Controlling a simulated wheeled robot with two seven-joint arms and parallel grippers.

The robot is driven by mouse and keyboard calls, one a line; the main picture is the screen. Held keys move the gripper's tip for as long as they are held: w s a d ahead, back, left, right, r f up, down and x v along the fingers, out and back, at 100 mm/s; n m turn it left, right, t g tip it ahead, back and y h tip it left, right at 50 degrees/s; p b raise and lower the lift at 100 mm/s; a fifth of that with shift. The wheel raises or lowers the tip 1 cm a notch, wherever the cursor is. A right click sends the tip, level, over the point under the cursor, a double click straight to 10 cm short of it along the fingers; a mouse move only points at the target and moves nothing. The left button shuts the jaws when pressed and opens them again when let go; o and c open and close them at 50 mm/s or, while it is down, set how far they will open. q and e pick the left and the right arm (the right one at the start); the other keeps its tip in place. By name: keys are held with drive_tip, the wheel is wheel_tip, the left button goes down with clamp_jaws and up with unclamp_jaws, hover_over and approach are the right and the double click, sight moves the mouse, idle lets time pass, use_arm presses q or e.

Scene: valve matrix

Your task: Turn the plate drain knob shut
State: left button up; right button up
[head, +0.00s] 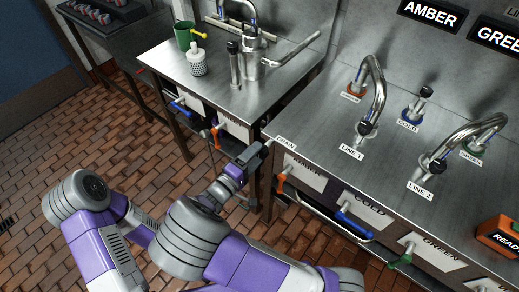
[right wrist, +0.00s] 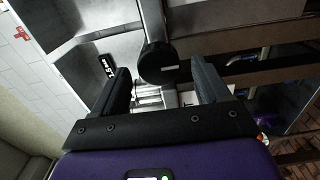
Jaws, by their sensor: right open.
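The plate drain knob appears to be the black round knob (right wrist: 157,64) on a grey stem in the right wrist view. It sits between and just beyond the two dark fingertips, and I cannot tell whether either finger touches it. My right gripper (head: 254,155) is open in the head view, at the left front corner of the right counter, beside the DRAIN label (head: 287,142). It also shows in the right wrist view (right wrist: 163,82) with its fingers spread. In the head view the knob is not clearly visible at the gripper. My left gripper is not seen.
The right steel counter (head: 318,125) carries taps and labelled valves. Orange (head: 281,183), blue (head: 354,226) and green (head: 400,260) handles stick out along its front. A left counter (head: 190,75) holds a green mug (head: 184,36) and a shaker (head: 197,62). Brick floor lies open at left.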

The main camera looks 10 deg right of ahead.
drive_tip(key=v, duration=0.4)
drive_tip(key=shift+s+a+p, duration=0.15)
drive_tip(key=shift+p, duration=0.15)
drive_tip(key=shift+f, duration=0.1)
